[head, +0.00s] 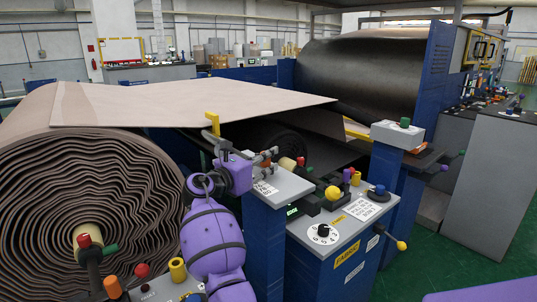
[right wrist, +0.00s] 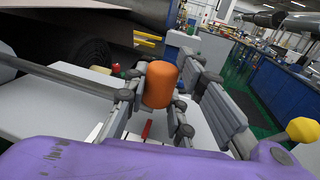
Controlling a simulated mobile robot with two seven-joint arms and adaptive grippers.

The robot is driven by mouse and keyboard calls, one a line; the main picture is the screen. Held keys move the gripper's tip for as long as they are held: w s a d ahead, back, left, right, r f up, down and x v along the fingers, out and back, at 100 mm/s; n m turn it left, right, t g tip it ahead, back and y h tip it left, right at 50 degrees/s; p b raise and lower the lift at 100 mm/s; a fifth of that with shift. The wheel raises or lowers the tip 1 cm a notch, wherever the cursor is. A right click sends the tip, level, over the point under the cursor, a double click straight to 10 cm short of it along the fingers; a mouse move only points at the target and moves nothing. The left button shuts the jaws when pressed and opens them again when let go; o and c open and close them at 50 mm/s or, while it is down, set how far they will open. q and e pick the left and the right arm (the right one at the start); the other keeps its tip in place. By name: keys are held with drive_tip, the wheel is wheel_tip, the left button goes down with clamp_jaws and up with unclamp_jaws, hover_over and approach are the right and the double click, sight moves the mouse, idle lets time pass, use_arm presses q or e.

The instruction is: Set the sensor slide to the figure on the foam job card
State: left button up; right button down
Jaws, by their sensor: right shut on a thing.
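My right gripper (head: 268,158) reaches over the grey top of a blue post in the head view. In the right wrist view its fingers (right wrist: 158,98) are shut around an upright orange cylinder-shaped knob (right wrist: 161,84). Its base is hidden by the fingers, and I cannot tell for certain that it is the sensor slide. A white printed card (head: 265,188) lies on the post top below the gripper. Another white card (head: 362,209) lies on the grey console top; the text on both is too small to read, so I cannot tell which is the foam job card. My left gripper is not in view.
The console carries a white dial (head: 322,234), a yellow knob (head: 333,193), a blue knob (head: 379,190) and a yellow-tipped lever (head: 401,245). A large brown roll (head: 100,205) stands at left, with its sheet (head: 185,103) stretching behind the gripper. Green floor is free at right.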

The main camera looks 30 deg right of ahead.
drive_tip(key=c, duration=1.5)
unclamp_jaws()
drive_tip(key=shift+s, duration=0.1)
drive_tip(key=shift+o, duration=0.2)
drive_tip(key=v, duration=1.2)
